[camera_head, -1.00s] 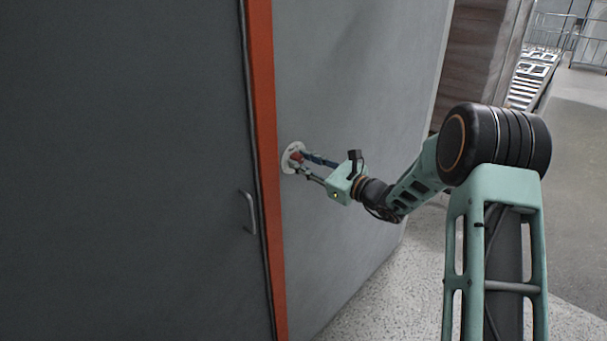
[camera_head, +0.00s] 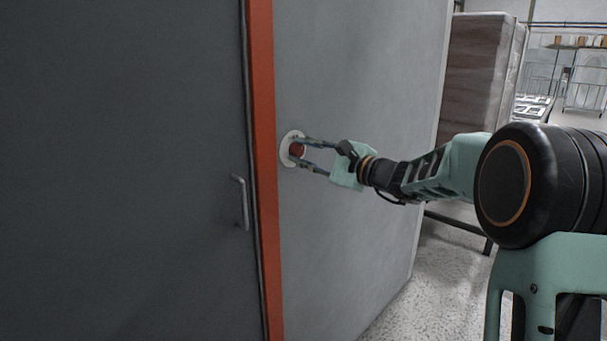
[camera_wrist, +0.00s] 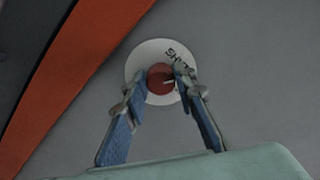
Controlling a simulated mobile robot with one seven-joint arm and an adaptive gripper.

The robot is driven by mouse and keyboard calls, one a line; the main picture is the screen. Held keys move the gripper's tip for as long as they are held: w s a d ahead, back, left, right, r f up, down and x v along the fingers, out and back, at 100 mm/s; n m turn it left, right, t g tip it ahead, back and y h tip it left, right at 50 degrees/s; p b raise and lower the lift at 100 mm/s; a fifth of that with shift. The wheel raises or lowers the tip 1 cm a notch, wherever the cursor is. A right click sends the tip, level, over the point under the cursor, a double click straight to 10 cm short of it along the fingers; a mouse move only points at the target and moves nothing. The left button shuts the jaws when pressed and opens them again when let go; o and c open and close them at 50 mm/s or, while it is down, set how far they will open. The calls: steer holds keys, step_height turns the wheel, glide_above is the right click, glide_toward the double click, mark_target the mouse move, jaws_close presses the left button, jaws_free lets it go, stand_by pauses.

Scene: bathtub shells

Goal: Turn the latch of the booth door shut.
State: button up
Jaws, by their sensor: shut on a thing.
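The latch is a red knob (camera_head: 297,150) on a round white plate (camera_head: 287,160) fixed to the light grey wall panel, just right of the orange frame strip. It also shows in the wrist view as a red knob (camera_wrist: 160,79) on the white plate (camera_wrist: 148,50) with dark lettering, partly covered by a finger. My gripper (camera_head: 306,153) reaches in from the right, its two fingers on either side of the knob and shut on it. The fingertips show in the wrist view (camera_wrist: 160,84). The dark grey booth door (camera_head: 120,170) stands left of the orange strip, flush with it.
A metal pull handle (camera_head: 241,203) sticks out from the door near its right edge. The orange strip (camera_head: 262,120) runs top to bottom beside the door. Stacked brown slabs (camera_head: 480,75) stand behind at the right. Speckled floor (camera_head: 425,290) is clear below the panel.

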steer(key=n+b, duration=0.2)
steer(key=b, duration=0.1)
steer(key=f+n+b, duration=0.1)
steer(key=b, duration=0.3)
steer(key=shift+n, duration=0.4)
steer(key=n+b, duration=0.2)
steer(key=b, duration=0.1)
steer(key=shift+r, duration=0.25)
steer(key=shift+r+b, duration=0.1)
steer(key=shift+b, duration=0.2)
steer(key=o, duration=1.2)
steer(key=shift+c, duration=0.2)
steer(key=v, duration=1.2)
